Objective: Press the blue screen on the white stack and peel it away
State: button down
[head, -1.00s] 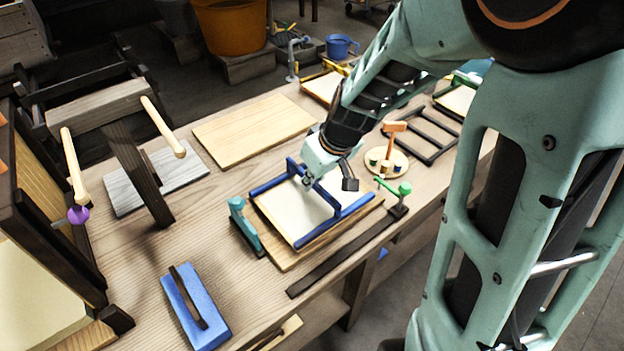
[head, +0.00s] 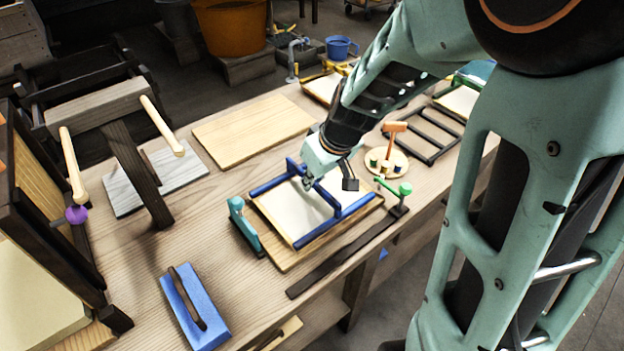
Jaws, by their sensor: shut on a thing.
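The blue screen (head: 333,223) lies on a wooden board (head: 285,262) at the middle of the bench. It has blue bars on two sides and a raised blue handle. A pale white surface (head: 296,214) shows between the bars; I cannot tell whether it is the screen's mesh or the top of the white stack. My gripper (head: 308,184) is shut on the blue screen, at its raised handle, and reaches down from the upper right. The fingertips are small and partly hidden by the gripper body. Whether the screen touches the stack beneath cannot be made out.
A teal tool (head: 242,226) stands close left of the board, and a dark strip (head: 340,262) with a green-knobbed lever (head: 404,188) lies along its right. A blue float (head: 194,308) is in front. A bare board (head: 254,131) lies behind. Dark frames stand at left.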

jog(key=shift+s+f, duration=0.1)
jog(key=shift+s, duration=0.15)
dwell(0.3)
jog(key=shift+w+r+p, duration=0.15)
jog(key=shift+r+p, duration=0.5)
jog(key=shift+r, duration=0.25)
jog(key=shift+w+r+p, duration=0.1)
jog(key=shift+r+p, duration=0.5)
jog(key=shift+r, duration=0.25)
jog(key=shift+r+p, duration=1.9)
jog(key=shift+r, duration=1.1)
